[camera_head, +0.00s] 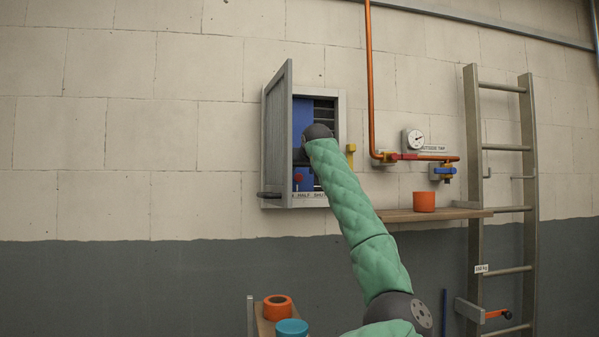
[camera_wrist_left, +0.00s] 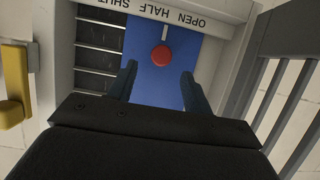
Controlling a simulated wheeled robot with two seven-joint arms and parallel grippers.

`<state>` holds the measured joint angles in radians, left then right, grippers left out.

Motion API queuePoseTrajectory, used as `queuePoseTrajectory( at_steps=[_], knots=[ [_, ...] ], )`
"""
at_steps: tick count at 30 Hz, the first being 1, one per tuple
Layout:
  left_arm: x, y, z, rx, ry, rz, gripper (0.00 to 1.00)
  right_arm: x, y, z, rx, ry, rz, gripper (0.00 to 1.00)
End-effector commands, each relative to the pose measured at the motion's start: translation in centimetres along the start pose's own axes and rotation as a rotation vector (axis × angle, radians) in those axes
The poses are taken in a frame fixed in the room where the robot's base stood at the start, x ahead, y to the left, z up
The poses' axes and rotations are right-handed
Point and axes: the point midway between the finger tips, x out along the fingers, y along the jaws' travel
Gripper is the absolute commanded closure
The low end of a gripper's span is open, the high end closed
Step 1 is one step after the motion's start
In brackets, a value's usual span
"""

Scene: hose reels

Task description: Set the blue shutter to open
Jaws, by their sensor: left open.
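The blue shutter (camera_head: 303,120) is a flat panel inside a grey wall cabinet. In the head view it covers the left of the opening, with dark slats showing at the right. It carries a red knob (camera_head: 298,178). In the left wrist view, the shutter (camera_wrist_left: 145,82) has a white line (camera_wrist_left: 165,33) lying towards the upside-down OPEN / HALF / SHUT label (camera_wrist_left: 150,11), around HALF and OPEN. My left gripper (camera_wrist_left: 159,75) is open, its fingers either side of and just short of the red knob (camera_wrist_left: 161,56). Contact cannot be told. My wrist hides part of the shutter in the head view.
The cabinet's grey door (camera_head: 278,135) stands open at the left, close to my gripper. A yellow handle (camera_head: 351,150) sticks out at the right. A shelf (camera_head: 430,214) with an orange cup (camera_head: 424,202), orange pipe (camera_head: 369,80) and ladder (camera_head: 474,150) are further right.

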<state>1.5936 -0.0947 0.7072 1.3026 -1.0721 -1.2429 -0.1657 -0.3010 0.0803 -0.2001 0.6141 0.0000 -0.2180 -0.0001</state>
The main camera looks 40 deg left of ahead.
Motion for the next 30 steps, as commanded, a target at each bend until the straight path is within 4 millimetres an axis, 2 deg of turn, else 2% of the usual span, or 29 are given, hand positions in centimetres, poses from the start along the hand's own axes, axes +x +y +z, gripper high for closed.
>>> queuePoseTrajectory(
  at_steps=[1, 9, 15, 22, 23, 30],
  knots=[
    [0.8, -0.1, -0.4, 0.001, -0.004, -0.001, 0.5, -1.1, 0.0, -0.6, 0.0, 0.005, 0.0, 0.64],
    [3.9, 0.1, -0.1, 0.001, -0.003, 0.0, 0.5, -2.8, 0.0, -0.7, 0.0, 0.005, 0.0, 0.64],
    [4.7, 0.0, 0.0, 0.0, -0.001, 0.0, 0.5, -3.1, 0.0, -0.7, 0.0, 0.004, 0.0, 0.64],
    [4.8, 0.0, 0.1, 0.0, -0.001, 0.0, 0.5, -3.1, -0.1, -0.7, 0.001, 0.004, -0.001, 0.64],
    [4.8, 0.0, 0.1, 0.0, -0.001, 0.0, 0.52, -3.1, -0.1, -0.8, 0.001, 0.005, -0.001, 0.64],
    [4.8, 0.0, 0.1, 0.0, -0.001, 0.0, 0.99, -3.1, -0.3, -0.9, 0.002, 0.006, -0.003, 0.64]
  ],
)
